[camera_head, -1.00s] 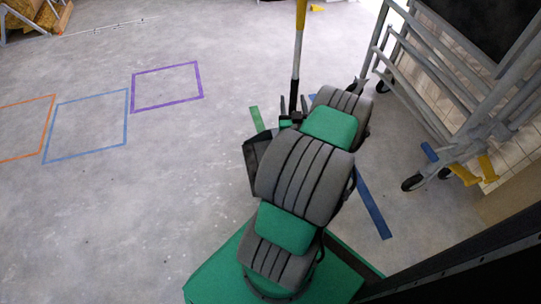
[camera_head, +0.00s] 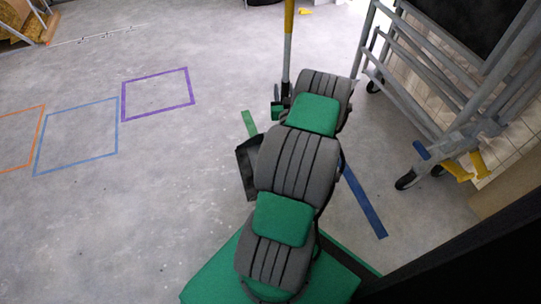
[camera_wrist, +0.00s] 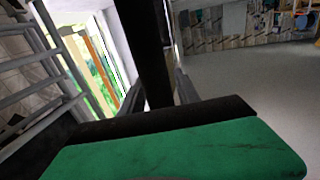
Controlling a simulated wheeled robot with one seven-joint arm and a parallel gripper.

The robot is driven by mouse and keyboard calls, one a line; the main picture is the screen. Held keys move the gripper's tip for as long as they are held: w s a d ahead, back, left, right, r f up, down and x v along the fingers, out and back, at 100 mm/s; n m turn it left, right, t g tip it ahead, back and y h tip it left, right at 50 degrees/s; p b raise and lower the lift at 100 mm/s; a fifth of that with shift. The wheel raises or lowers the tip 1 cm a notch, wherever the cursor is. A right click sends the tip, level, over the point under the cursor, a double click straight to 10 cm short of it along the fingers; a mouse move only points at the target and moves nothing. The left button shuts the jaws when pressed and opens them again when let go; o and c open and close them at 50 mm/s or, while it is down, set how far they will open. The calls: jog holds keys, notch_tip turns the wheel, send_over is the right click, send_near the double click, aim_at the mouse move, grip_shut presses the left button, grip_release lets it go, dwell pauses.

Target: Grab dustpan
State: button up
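A long upright handle, yellow above and grey and black below (camera_head: 289,45), stands just beyond the end of my arm in the head view. A dark pan (camera_head: 248,168) lies on the floor left of my arm; it looks like the dustpan's scoop, but my arm hides any join with the handle. My gripper (camera_head: 284,97) is at the handle's lower part, largely hidden by my wrist. In the wrist view, the dark handle (camera_wrist: 152,55) passes between the fingertips of my gripper (camera_wrist: 159,92), with a finger on each side and narrow gaps. The gripper looks open.
A grey metal wheeled frame (camera_head: 440,100) with yellow and blue parts stands close on the right. Blue tape (camera_head: 362,202) and green tape (camera_head: 249,124) mark the floor. Purple (camera_head: 158,94) and blue outlines (camera_head: 77,135) lie on clear floor to the left.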

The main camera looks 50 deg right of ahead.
grip_shut()
dwell(0.4)
jog(key=shift+r, duration=0.1)
dwell(0.5)
